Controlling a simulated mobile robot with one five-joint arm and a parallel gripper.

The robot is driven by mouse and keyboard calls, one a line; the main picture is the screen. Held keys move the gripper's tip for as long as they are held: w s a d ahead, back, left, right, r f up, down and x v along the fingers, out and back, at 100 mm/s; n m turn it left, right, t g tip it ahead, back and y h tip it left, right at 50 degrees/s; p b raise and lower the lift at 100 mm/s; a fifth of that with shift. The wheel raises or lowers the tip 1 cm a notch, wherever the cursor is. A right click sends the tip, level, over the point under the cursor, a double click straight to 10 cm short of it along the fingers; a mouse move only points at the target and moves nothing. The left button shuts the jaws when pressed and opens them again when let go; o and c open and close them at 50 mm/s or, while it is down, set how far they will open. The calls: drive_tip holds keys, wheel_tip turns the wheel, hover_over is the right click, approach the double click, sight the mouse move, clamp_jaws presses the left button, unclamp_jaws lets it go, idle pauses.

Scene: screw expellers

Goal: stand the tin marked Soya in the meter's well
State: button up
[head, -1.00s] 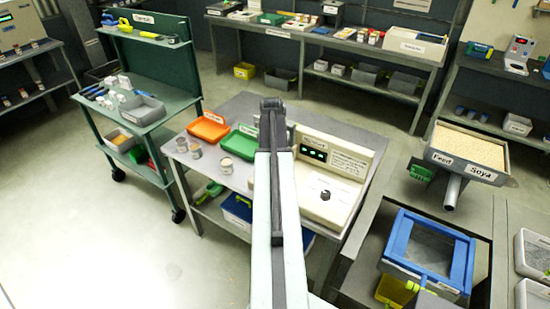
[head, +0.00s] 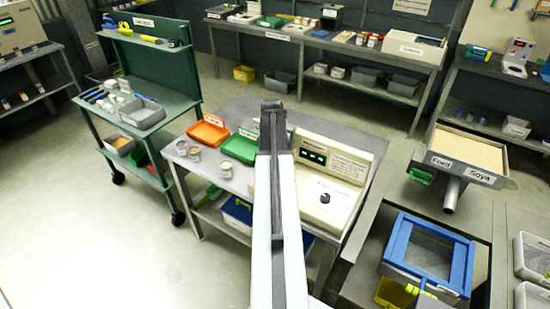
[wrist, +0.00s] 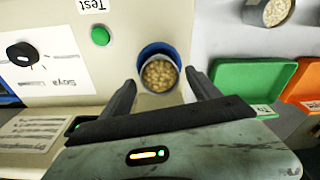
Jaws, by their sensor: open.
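In the wrist view a tin of pale beans (wrist: 160,76) stands inside the blue-rimmed well (wrist: 150,49) of the cream meter (wrist: 120,20). Its side marking is not visible from above. My gripper (wrist: 161,80) is open, with one finger on each side of the tin; I cannot tell whether they touch it. In the head view my arm hides the well and this tin, and the meter (head: 345,163) shows to the right of the arm.
Several tins (head: 226,168) stand on the bench left of my arm, near the green tray (head: 240,148) and orange tray (head: 208,133). The meter has a green button (wrist: 100,36) and a black knob (wrist: 21,54). A blue-framed box (head: 428,258) is at right.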

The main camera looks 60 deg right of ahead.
wheel_tip(320, 180, up, 10)
drive_tip(key=a+p, duration=0.1)
drive_tip(key=p, duration=0.7)
drive_tip(key=shift+p, duration=0.3)
drive_tip(key=shift+a+f, duration=0.1)
drive_tip(key=shift+a, duration=0.05)
drive_tip(key=w+a+n, duration=0.3)
drive_tip(key=w+a, duration=0.4)
drive_tip(key=a, duration=0.4)
drive_tip(key=w+a+n, duration=0.3)
drive_tip(key=w+a, duration=0.4)
drive_tip(key=a, duration=0.5)
drive_tip(key=w+a+n+y, duration=0.1)
drive_tip(key=a+n, duration=0.8)
drive_tip(key=a, duration=2.5)
drive_tip(key=shift+w+a+n, duration=0.2)
drive_tip(key=shift+w+n, duration=0.05)
drive_tip(key=shift+n, duration=0.15)
drive_tip(key=shift+f, duration=0.1)
